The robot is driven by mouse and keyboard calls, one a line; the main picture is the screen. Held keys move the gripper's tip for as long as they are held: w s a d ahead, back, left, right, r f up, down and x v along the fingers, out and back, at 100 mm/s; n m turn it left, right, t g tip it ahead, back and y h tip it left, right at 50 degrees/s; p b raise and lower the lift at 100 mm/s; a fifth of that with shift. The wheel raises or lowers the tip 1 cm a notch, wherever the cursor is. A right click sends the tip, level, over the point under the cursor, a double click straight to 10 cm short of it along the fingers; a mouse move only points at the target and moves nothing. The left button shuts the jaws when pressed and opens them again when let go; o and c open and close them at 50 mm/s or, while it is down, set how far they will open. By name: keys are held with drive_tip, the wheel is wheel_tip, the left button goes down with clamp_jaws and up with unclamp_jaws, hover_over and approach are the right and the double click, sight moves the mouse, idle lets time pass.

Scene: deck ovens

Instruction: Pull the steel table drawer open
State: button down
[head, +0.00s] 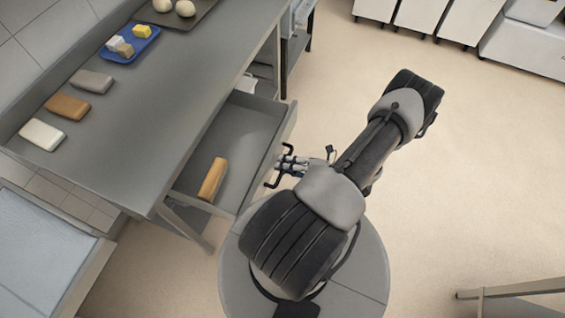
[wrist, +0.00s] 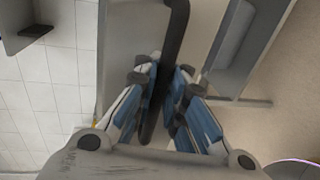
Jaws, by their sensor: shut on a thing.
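The steel table drawer (head: 240,137) stands pulled out from under the steel table (head: 165,85) in the head view. A tan block (head: 212,179) lies inside it. The drawer's dark bar handle (head: 271,180) is on its front, facing my arm. My gripper (head: 287,164) is at this handle. In the wrist view the dark handle (wrist: 176,30) runs between the blue-padded fingers of my gripper (wrist: 163,90), which is shut on it. Part of the handle is hidden by the fingers.
On the table lie a white block (head: 41,134), a brown block (head: 68,107), a grey block (head: 91,81) and a blue tray (head: 128,43) with small pieces. A dark tray (head: 203,8) with dough balls is at the back. The floor (head: 480,170) to the right is clear.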

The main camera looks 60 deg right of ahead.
drive_tip(key=c, duration=1.9)
unclamp_jaws()
drive_tip(key=shift+r, duration=0.1)
drive_tip(key=shift+c, duration=0.2)
drive_tip(key=v, duration=1.2)
